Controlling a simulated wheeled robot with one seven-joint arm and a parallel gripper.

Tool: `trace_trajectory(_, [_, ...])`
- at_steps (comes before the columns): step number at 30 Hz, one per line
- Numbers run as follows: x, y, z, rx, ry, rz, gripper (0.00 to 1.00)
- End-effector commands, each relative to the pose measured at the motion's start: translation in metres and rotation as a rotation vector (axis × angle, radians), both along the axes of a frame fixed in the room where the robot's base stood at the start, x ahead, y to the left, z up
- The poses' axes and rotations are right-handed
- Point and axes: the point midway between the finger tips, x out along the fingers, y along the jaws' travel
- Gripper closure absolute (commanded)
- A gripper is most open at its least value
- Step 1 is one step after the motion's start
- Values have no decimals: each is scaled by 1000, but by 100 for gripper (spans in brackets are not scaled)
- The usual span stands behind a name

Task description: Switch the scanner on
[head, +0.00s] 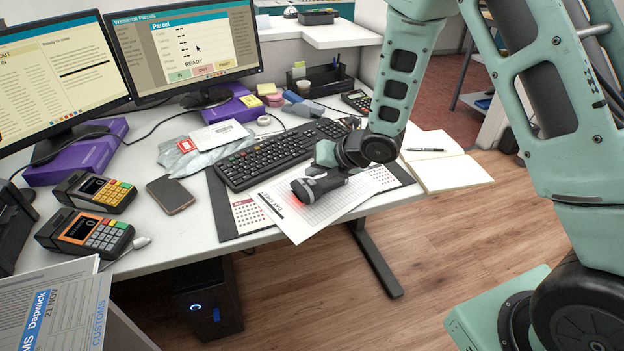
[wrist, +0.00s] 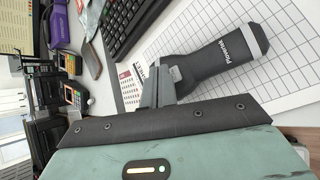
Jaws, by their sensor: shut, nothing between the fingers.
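The scanner (head: 318,187) is a dark handheld device with a grey end, lying on a printed sheet over the desk mat. A red glow shows at its left end in the head view. In the wrist view the scanner (wrist: 208,66) lies close beyond my fingers, with white lettering on its body. My gripper (wrist: 163,80) is shut and empty, its grey fingertips at the scanner's near side. I cannot tell whether they touch it. In the head view my arm hides the fingertips. No switch is clearly visible.
The keyboard (head: 283,152) lies just behind the scanner. An open notebook (head: 447,174) with a pen is to the right.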

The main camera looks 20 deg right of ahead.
Motion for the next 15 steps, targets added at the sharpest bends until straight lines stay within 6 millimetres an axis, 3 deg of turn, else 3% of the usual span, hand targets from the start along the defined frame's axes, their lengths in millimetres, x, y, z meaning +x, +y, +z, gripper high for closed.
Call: trace_trajectory(15, [0, 0, 11, 0, -1, -1, 100])
